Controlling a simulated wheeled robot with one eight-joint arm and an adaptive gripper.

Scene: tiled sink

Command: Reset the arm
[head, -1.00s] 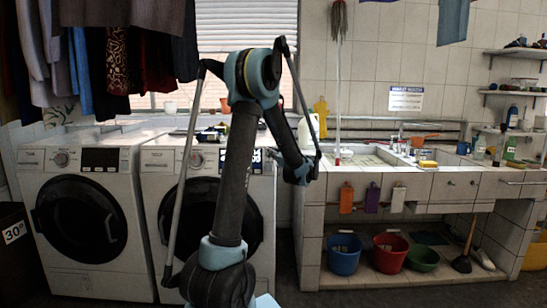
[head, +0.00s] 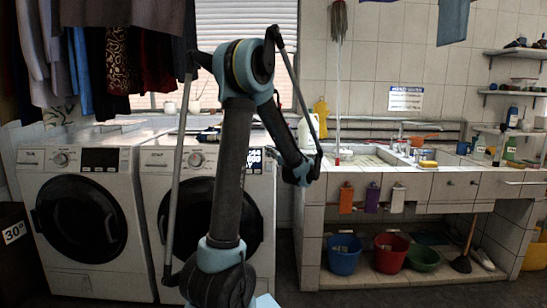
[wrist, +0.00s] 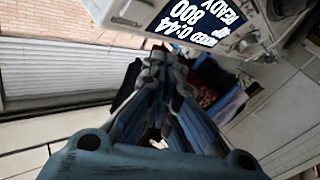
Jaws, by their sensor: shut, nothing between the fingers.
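My arm stands in the middle of the head view, with its upper link near upright, its elbow high in front of the window blind, and its forearm sloping down to the right. Its far end is in front of the wall between the washing machines and the sink; the fingers cannot be made out there. In the wrist view my gripper (wrist: 162,62) shows with its fingers together. It is shut and holds nothing.
Two white washing machines (head: 80,151) stand at the left, with clothes (head: 120,50) hanging above. A tiled sink counter (head: 425,188) is at the right, with a blue bucket (head: 343,261), red bucket (head: 390,258) and green basin (head: 424,261) below. A mop (head: 338,70) stands against the wall.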

